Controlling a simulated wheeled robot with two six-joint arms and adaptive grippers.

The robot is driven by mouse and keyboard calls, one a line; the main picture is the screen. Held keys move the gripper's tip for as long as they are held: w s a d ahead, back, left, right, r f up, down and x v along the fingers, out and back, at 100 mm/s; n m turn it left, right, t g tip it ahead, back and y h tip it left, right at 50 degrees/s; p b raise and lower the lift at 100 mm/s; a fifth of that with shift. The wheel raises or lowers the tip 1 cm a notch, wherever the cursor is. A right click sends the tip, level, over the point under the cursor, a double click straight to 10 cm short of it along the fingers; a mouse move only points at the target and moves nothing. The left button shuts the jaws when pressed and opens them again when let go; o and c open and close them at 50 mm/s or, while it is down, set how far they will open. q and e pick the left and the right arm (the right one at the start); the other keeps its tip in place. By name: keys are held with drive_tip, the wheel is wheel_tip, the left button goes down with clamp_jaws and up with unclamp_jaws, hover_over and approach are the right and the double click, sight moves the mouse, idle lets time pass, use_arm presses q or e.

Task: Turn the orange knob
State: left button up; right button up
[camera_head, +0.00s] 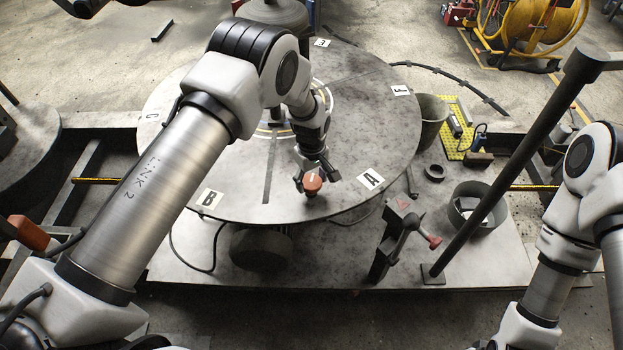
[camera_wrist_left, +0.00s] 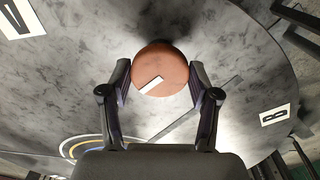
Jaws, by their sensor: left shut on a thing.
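The orange knob (camera_head: 312,182) stands on the round grey table (camera_head: 225,130), near its front edge between the labels A and B. My left gripper (camera_head: 313,178) comes down over the knob and is shut on it. In the left wrist view the knob (camera_wrist_left: 161,70) is a round orange cap with a white mark, and the fingers of my left gripper (camera_wrist_left: 159,88) lie on either side of it. My right arm shows at the right of the head view, but its gripper is out of the picture.
A dark slanted post (camera_head: 510,165) rises at the right. A clamp with a red handle (camera_head: 398,238) stands in front of the table. A grey bin (camera_head: 432,120) and an open round container (camera_head: 476,207) are on the right. The table top around the knob is clear.

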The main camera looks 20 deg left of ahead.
use_arm(q)
drive_tip(key=shift+f+m, duration=0.2)
drive_tip(key=shift+m, duration=0.3)
drive_tip(key=shift+s+m+b, duration=0.1)
drive_tip(key=shift+m+b, duration=0.4)
drive_tip(key=shift+m, duration=0.1)
drive_tip(key=m, duration=0.2)
drive_tip(key=shift+m+b, duration=0.3)
drive_tip(key=shift+b, duration=0.05)
drive_tip(key=m, duration=0.5)
drive_tip(key=shift+b, duration=0.4)
drive_tip(key=m, duration=0.5)
drive_tip(key=shift+m, duration=0.4)
drive_tip(key=m, duration=0.6)
